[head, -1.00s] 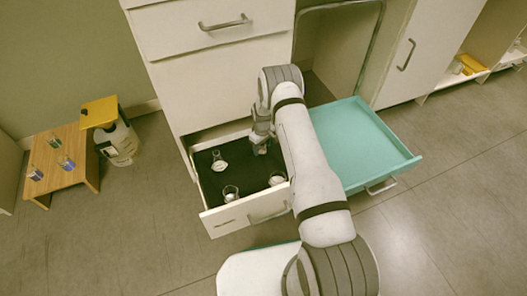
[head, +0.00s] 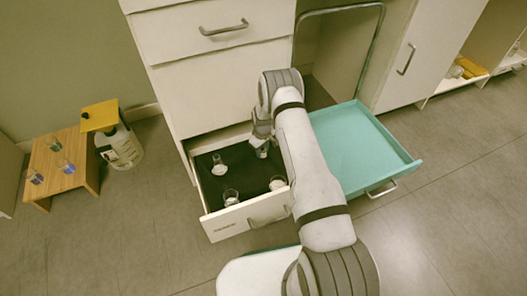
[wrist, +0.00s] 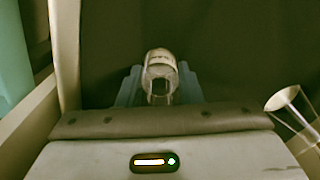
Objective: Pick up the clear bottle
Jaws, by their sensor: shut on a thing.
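My gripper (wrist: 159,90) is shut on a clear bottle (wrist: 160,68), its two blue-grey fingers on either side of the neck in the wrist view. In the head view my gripper (head: 262,140) points down into the open white drawer (head: 245,217) near its back right, with the held bottle (head: 263,153) small below the fingers and partly hidden. I cannot tell whether its base touches the black drawer floor.
Other glassware stands in the drawer: a flask (head: 218,166), a beaker (head: 230,196) and a vessel (head: 277,183) beside my arm. A teal open drawer (head: 360,148) is to the right.

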